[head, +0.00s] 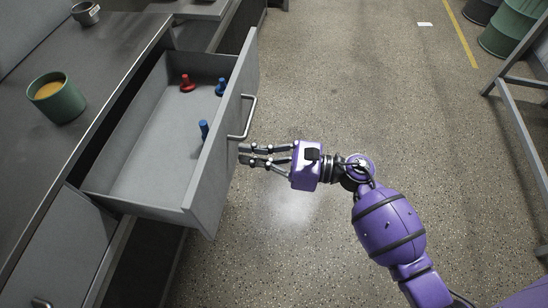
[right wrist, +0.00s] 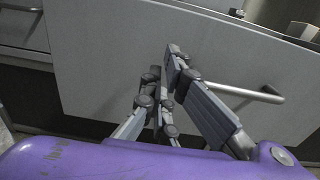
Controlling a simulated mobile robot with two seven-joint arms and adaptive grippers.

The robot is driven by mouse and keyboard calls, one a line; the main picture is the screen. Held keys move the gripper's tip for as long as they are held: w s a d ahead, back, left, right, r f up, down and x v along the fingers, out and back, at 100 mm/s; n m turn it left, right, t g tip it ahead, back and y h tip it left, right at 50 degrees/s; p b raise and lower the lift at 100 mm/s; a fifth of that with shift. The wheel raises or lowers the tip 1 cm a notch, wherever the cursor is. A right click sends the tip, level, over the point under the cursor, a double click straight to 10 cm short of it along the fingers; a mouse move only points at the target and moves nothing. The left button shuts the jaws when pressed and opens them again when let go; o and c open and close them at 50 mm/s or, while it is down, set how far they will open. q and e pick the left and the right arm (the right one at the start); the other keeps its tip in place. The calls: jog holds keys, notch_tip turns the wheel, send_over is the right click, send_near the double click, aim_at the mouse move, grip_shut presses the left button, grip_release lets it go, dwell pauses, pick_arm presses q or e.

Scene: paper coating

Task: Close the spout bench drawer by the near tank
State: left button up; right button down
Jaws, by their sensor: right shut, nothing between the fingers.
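The drawer (head: 150,146) of the grey bench stands pulled out, and its inside shows in the head view. Its front panel (head: 226,140) carries a bar handle (head: 247,117) on the outer face. Red and blue spout pieces (head: 187,84) stand inside. My right gripper (head: 242,155) is shut and empty, pointing left at the panel just below the handle in the head view. In the right wrist view its fingers (right wrist: 170,60) lie in front of the panel (right wrist: 95,60), beside the handle (right wrist: 245,93). I cannot tell whether they touch the panel. My left gripper is not in view.
The bench top (head: 100,60) holds a green pot (head: 56,98) with orange contents and a small grey cup (head: 85,13). Green drums (head: 505,35) and a metal frame (head: 520,85) stand on the right. The speckled floor (head: 340,80) between is clear.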

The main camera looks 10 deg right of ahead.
aim_at(222, 154)
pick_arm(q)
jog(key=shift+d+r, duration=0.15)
pick_arm(e)
jog(key=shift+x, duration=1.8)
jog(key=shift+a, duration=0.15)
